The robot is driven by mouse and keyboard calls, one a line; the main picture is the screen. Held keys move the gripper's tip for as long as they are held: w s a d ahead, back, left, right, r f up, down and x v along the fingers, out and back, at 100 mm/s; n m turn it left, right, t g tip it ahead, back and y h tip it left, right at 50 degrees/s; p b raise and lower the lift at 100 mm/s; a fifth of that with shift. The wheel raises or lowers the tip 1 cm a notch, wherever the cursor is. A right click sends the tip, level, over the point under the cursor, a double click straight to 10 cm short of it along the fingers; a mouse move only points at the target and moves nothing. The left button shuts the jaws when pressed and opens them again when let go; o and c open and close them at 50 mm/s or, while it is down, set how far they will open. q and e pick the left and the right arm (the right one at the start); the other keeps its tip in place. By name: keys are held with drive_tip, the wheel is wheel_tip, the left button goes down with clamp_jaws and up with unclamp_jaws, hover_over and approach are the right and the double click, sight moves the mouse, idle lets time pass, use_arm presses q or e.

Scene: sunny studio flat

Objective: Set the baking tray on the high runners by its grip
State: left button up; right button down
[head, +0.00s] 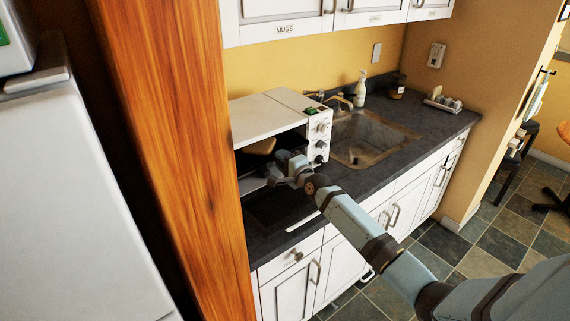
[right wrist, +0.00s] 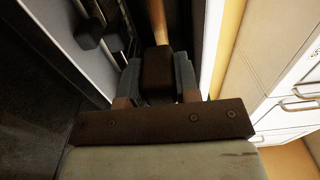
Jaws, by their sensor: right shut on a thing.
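The white countertop oven (head: 268,118) stands open at the front, next to the wooden post. My right gripper (head: 283,163) is at its opening, shut on the dark grip (right wrist: 158,72) of the baking tray. In the right wrist view the gripper (right wrist: 158,85) has a finger on each side of this dark block. A tan piece (head: 262,146) shows just inside the opening, and a tan strip (right wrist: 157,22) shows beyond the grip in the wrist view. The tray's body and the runners are hard to make out in the dark interior. My left gripper is out of view.
The oven door (head: 280,207) is folded down over the counter. Oven knobs (head: 321,143) are close to the right of my gripper. The wooden post (head: 178,150) is close on the left. A sink (head: 365,138) and soap bottle (head: 360,90) are on the right.

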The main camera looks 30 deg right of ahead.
drive_tip(key=shift+f+b, duration=0.3)
idle(0.8)
drive_tip(key=shift+c, duration=1.8)
unclamp_jaws()
drive_tip(key=shift+f, duration=0.1)
drive_tip(key=shift+s, duration=0.25)
drive_tip(key=s+p, duration=0.5)
drive_tip(key=s, duration=0.6)
drive_tip(key=shift+s+d, duration=0.2)
drive_tip(key=shift+d, duration=0.2)
